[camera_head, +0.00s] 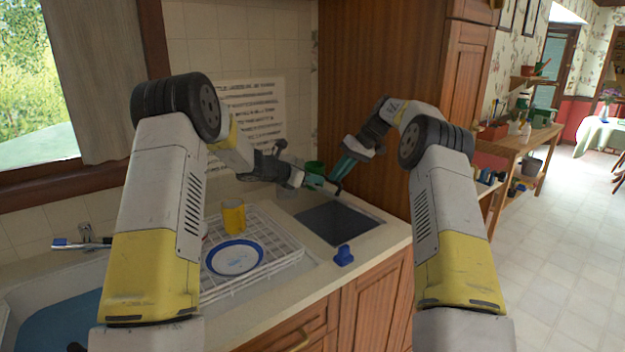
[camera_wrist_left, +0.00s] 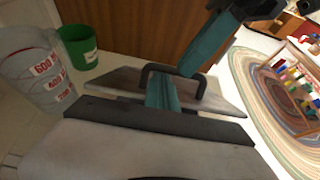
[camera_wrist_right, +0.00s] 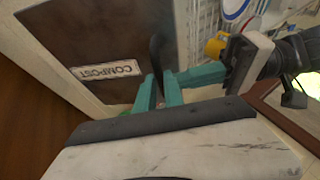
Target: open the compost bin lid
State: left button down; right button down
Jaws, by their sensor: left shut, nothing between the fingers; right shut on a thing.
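The compost bin lid is a dark plate (camera_wrist_right: 90,35) with a white COMPOST label (camera_wrist_right: 105,70) in the right wrist view. A black handle (camera_wrist_right: 157,52) stands on it. My right gripper (camera_head: 342,170) is shut on this handle. My left gripper (camera_head: 314,182) is shut and empty, close beside the handle, which also shows in the left wrist view (camera_wrist_left: 160,70). In the head view a dark square (camera_head: 338,221) is set in the counter beneath both grippers. I cannot tell whether it is the lid or the opening, nor how far the lid tilts.
A white dish rack (camera_head: 275,222) with a blue-rimmed plate (camera_head: 235,257) and yellow mug (camera_head: 233,216) stands left. A blue object (camera_head: 343,255) lies at the counter's front. A green cup (camera_wrist_left: 78,45) and clear measuring cup (camera_wrist_left: 35,65) stand near my left gripper. A wooden cabinet (camera_head: 375,75) rises behind.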

jog(key=shift+w+d+f, duration=0.15)
jog(key=shift+d+f, duration=0.45)
jog(key=shift+d, duration=0.1)
pick_arm(q)
jog(key=shift+w+d+r, duration=0.3)
jog(key=shift+d+r, duration=0.15)
jog(key=shift+r, duration=0.1)
jog(key=shift+f, duration=0.1)
pick_arm(e)
jog(key=c, duration=1.5)
grip_release()
jog(key=shift+w, duration=0.1)
jog(key=shift+o, duration=0.2)
jog(key=shift+a+r, duration=0.1)
pick_arm(q)
jog(key=shift+f, duration=0.2)
pick_arm(e)
jog(key=shift+a+r, duration=0.15)
jog(key=shift+r, duration=0.05)
